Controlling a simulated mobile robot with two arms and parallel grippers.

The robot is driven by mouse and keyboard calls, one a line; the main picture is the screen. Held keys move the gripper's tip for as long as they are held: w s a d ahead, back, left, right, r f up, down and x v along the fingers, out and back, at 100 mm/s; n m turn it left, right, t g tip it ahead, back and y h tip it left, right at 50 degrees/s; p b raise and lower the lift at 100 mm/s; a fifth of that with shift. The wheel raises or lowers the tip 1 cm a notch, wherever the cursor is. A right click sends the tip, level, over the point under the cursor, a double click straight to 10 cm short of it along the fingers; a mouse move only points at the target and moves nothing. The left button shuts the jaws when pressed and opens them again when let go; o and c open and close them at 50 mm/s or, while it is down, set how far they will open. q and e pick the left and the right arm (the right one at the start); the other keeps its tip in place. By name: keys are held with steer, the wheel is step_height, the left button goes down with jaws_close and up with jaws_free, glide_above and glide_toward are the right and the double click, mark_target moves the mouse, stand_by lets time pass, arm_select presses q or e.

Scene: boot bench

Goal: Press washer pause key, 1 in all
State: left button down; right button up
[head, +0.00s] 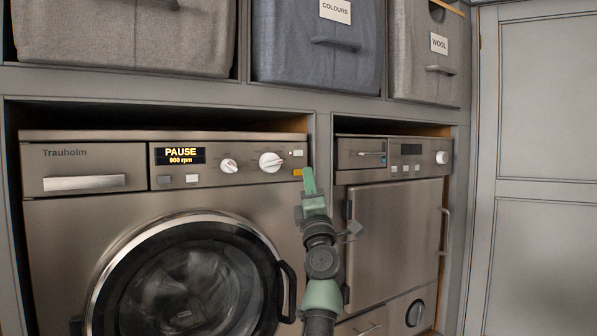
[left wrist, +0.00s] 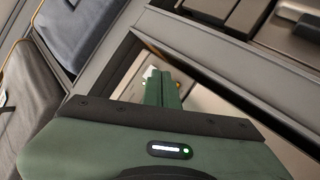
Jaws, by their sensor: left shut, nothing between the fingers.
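The washer (head: 60,225) stands at the left of the head view, with a round glass door. Its display (head: 181,155) reads "PAUSE" and "900 rpm". An amber-lit key (head: 298,172) is at the right end of its control panel, below a small pale key (head: 297,153). My left gripper (head: 309,181) is shut and empty, its tips pointing up just right of the amber key; I cannot tell whether they touch anything. In the left wrist view the shut fingers (left wrist: 161,88) point toward the panel, with a small yellowish spot beside the tips. My right gripper is not in view.
Two dials (head: 270,162) and pale keys (head: 192,178) sit on the washer panel. A second appliance (head: 393,220) stands to the right beyond a grey upright. Fabric bins (head: 315,65) fill the shelf above. The washer door handle (head: 287,292) sticks out left of my arm.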

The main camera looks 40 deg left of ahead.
arm_select(q)
steer(key=d, duration=0.1)
steer(key=s+d+p, duration=0.1)
steer(key=d, duration=0.1)
steer(key=shift+s+d+p, duration=0.3)
steer(key=shift+d+p, duration=0.05)
stand_by(0.6)
